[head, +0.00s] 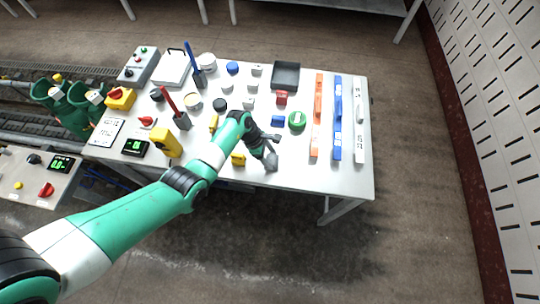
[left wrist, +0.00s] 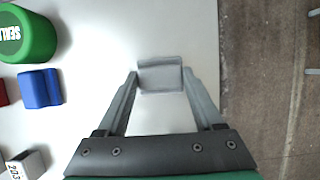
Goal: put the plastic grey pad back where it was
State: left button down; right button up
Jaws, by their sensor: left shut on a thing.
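The grey pad (left wrist: 160,76) shows in the left wrist view as a small, pale grey block between the fingertips. My left gripper (left wrist: 160,80) is shut on it, with one finger on each side. In the head view my left gripper (head: 274,153) is over the front right part of the white table (head: 340,180), and the pad is hard to make out there. I cannot tell whether the pad touches the table. My right gripper is in neither view.
A blue block (head: 278,121) and a green round piece (head: 297,119) lie just beyond the gripper. Orange (head: 318,110), blue (head: 337,125) and white (head: 359,130) bars lie to the right. A yellow block (head: 238,159) lies to the left. The table's front right corner is clear.

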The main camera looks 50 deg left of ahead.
pick_arm(q)
jog(key=shift+f, duration=0.2)
grip_release()
jog(key=shift+r, duration=0.15)
jog(key=shift+r, duration=0.3)
jog(key=p+v, duration=0.5)
jog(key=v, duration=0.6)
jog(key=shift+s+a+r, duration=0.1)
jog(key=shift+s+r, duration=0.1)
jog(key=shift+r, duration=0.1)
